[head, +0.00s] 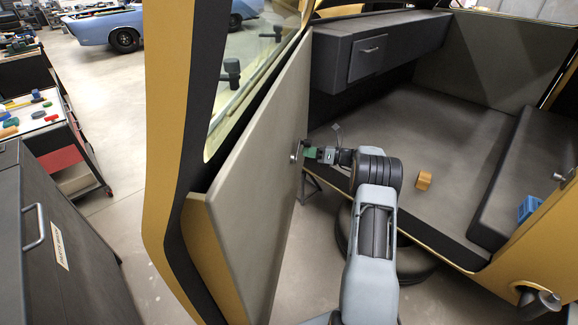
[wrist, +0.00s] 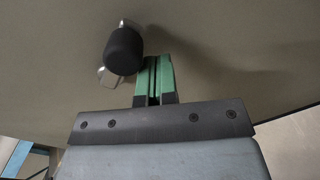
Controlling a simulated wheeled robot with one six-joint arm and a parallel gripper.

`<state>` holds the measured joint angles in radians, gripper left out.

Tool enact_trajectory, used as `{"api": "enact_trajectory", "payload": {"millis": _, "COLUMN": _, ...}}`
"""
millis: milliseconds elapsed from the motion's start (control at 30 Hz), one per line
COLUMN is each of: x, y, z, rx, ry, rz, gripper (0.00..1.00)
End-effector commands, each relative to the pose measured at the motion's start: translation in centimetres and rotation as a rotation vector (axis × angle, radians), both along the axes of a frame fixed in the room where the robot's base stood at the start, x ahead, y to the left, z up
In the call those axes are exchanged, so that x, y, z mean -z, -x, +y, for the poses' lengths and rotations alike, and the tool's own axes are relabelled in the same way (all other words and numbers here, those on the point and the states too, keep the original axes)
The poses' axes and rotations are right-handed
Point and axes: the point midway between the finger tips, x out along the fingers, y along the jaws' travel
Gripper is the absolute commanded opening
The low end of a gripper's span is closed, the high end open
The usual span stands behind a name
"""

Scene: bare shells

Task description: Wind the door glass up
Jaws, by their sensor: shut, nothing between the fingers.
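The open door (head: 250,190) has a grey inner panel and a window opening above it. The door glass (head: 250,62) shows as a faintly tinted area there; I cannot tell its top edge. The window crank (head: 294,157) is a small silver part on the panel, beside my gripper. In the wrist view its black knob (wrist: 124,52) stands off the panel, with silver metal behind it. My gripper (wrist: 154,80) has green fingers, shut and empty, just right of the knob. I cannot tell whether they touch it. It also shows in the head view (head: 311,153), pointing at the panel.
Right of the door is the car's open interior, with a dash box (head: 370,50), a dark seat (head: 510,180) and an orange block (head: 424,180) on the floor. A blue box (head: 529,208) lies by the sill. A dark cabinet (head: 50,245) stands left; open floor lies between it and the door.

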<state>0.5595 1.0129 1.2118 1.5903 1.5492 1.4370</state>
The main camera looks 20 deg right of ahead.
Motion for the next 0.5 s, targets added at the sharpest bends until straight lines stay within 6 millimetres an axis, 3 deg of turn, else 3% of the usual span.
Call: {"api": "enact_trajectory", "payload": {"millis": 500, "x": -1.2, "y": 0.1, "z": -0.6, "rx": -0.001, "ry": 0.0, "rz": 0.0, "gripper": 0.0}}
